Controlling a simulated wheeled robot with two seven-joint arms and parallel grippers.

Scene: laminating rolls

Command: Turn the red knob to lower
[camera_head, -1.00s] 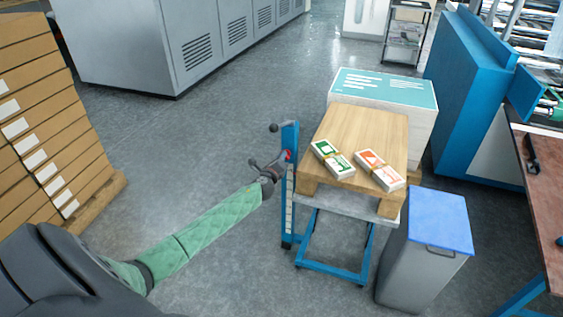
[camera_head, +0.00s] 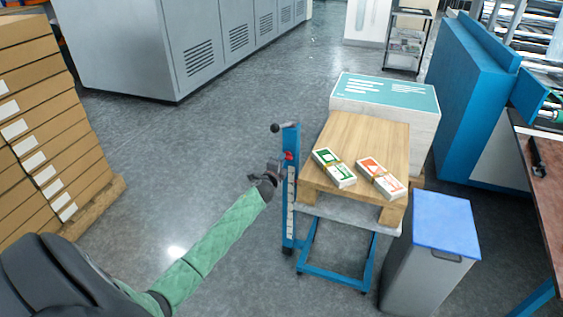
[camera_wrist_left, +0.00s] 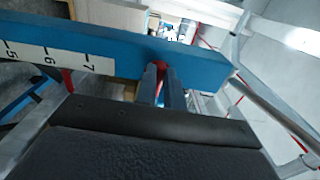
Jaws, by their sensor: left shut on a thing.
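The red knob (camera_head: 289,156) is on the upright blue post (camera_head: 291,215) of a small lift table, and only a little of it shows. In the left wrist view the red knob (camera_wrist_left: 161,64) shows between my fingers, against the blue post (camera_wrist_left: 195,68) with its white number scale. My left gripper (camera_head: 277,168) reaches the post from the left and is shut on the knob. The fingers (camera_wrist_left: 161,85) hide most of it. My right gripper is in neither view.
The lift table carries a wooden board (camera_head: 372,135) with two banded bundles, one green (camera_head: 334,167) and one orange (camera_head: 382,179). A black ball handle (camera_head: 275,128) juts from the post top. A grey bin (camera_head: 425,270) stands at right. Floor left of the post is clear.

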